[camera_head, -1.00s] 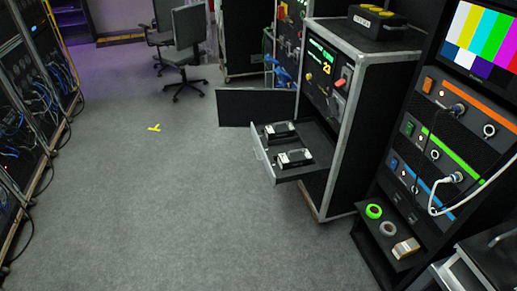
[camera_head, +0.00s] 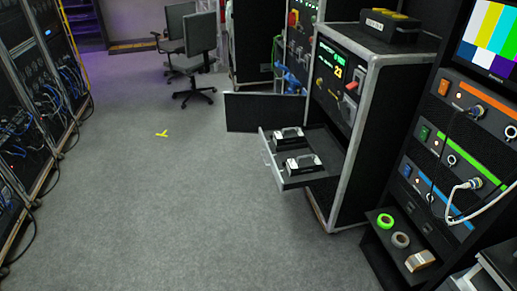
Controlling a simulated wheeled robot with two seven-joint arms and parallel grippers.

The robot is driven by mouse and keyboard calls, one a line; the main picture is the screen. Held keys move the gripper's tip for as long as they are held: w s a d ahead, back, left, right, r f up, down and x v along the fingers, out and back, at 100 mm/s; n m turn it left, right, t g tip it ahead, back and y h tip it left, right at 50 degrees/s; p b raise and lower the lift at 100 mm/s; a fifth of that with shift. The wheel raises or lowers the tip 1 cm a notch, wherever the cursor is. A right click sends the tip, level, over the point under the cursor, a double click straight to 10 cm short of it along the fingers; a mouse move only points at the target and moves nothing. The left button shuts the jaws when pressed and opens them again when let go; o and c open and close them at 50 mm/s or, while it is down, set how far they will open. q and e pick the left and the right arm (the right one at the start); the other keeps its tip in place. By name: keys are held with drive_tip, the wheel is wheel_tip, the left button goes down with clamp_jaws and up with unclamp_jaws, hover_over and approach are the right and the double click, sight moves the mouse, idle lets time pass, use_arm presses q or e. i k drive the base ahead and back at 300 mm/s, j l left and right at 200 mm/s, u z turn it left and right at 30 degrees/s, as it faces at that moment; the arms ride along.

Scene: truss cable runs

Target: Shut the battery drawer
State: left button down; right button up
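The battery drawer (camera_head: 318,176) is pulled out to the left from a black flight-case rack (camera_head: 352,185) with silver edges. Two dark battery packs with pale tops lie in it, a farther one (camera_head: 288,134) and a nearer one (camera_head: 303,165). The drawer's front has a light metal edge facing left. Neither of my grippers is in view, so I cannot see their state.
A black panel (camera_head: 262,112) stands out behind the drawer. A shelf (camera_head: 385,252) with tape rolls juts out at the lower right, below a patch rack. Office chairs (camera_head: 196,50) stand at the back. The grey floor (camera_head: 160,200) left of the drawer is clear.

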sight(319, 141)
drive_tip(key=i+j+z, duration=0.15)
drive_tip(key=i, duration=0.4)
drive_tip(key=i+j+z, duration=0.1)
drive_tip(key=i, duration=0.4)
drive_tip(key=i+j+z, duration=0.15)
drive_tip(key=i+j, duration=0.15)
drive_tip(key=i, duration=0.2)
drive_tip(key=i+j+z, duration=0.1)
drive_tip(key=i+j, duration=0.2)
drive_tip(key=i, duration=0.25)
drive_tip(key=i+j+z, duration=0.15)
drive_tip(key=i+j, duration=0.2)
drive_tip(key=i, duration=0.1)
